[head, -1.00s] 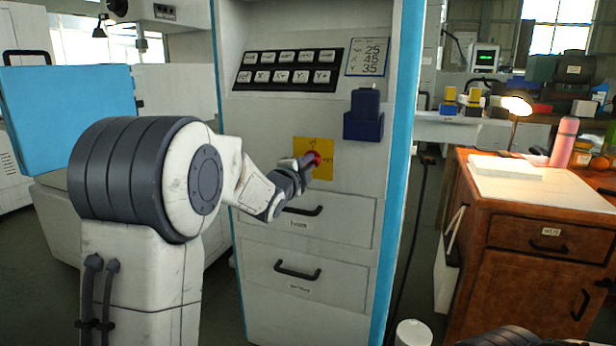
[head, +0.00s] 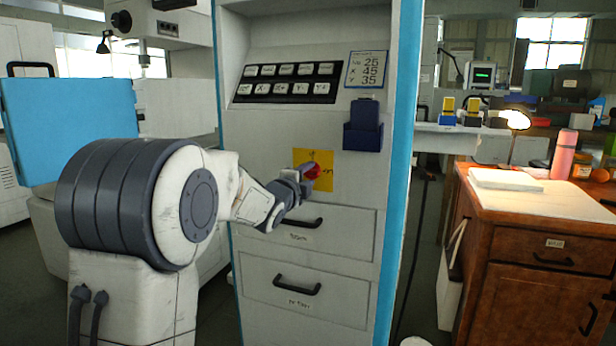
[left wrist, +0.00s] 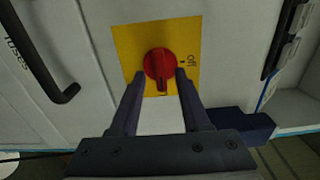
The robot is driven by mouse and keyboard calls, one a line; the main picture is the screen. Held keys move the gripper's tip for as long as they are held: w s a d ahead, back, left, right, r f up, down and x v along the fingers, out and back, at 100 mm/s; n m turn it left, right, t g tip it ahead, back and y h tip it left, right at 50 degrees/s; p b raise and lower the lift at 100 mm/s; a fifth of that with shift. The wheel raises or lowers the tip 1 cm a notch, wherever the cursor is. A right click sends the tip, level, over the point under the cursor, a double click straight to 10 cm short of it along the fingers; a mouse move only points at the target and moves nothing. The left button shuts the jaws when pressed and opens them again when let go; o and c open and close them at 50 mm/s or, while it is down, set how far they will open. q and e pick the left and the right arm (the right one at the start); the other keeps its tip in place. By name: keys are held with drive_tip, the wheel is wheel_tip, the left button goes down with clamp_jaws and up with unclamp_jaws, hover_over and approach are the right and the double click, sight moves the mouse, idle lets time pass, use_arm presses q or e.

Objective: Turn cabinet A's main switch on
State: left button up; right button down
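Cabinet A's main switch is a red rotary knob (head: 312,172) on a yellow plate (head: 325,155) on the cabinet front. In the left wrist view the knob (left wrist: 160,64) shows between the two fingers of my left gripper (left wrist: 161,76), one on each side. The fingers are apart; I cannot tell whether they touch the knob. The knob's grip points toward the bottom of the wrist view, away from the label at the plate's right edge. In the head view my left gripper (head: 304,178) reaches the knob from the left and partly covers it. My right gripper is not in view.
Below the plate are two drawers with dark handles (head: 298,223). A dark blue box (head: 362,130) sticks out from the cabinet front, up and right of the switch. A keypad panel (head: 287,82) is above. A wooden desk (head: 520,285) stands at the right.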

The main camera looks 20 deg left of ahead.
use_arm(q)
drive_tip(key=s+p, duration=0.1)
drive_tip(key=s, duration=0.9)
drive_tip(key=shift+s+a, duration=0.2)
drive_tip(key=shift+s, duration=0.05)
drive_tip(key=s+d+f+n+g+h, duration=0.1)
drive_tip(key=s+d+f+n+g, duration=0.4)
drive_tip(key=d+f, duration=0.3)
drive_tip(key=s+d+f+n+g, duration=0.2)
drive_tip(key=s+d+f+g, duration=0.3)
drive_tip(key=s+d+f, duration=0.35)
drive_tip(key=s+d+f+n+g, duration=0.2)
drive_tip(key=s+f+g, duration=0.15)
drive_tip(key=s, duration=0.65)
drive_tip(key=s+d+f+n+g, duration=0.2)
drive_tip(key=s+f+g, duration=0.15)
drive_tip(key=s, duration=0.55)
wheel_tip(320, 180, up, 36)
drive_tip(key=s+g+p, duration=0.1)
drive_tip(key=s+p, duration=0.1)
drive_tip(key=p, duration=3.3)
drive_tip(key=shift+s+f+y+p, duration=0.2)
drive_tip(key=shift+y+p, duration=0.1)
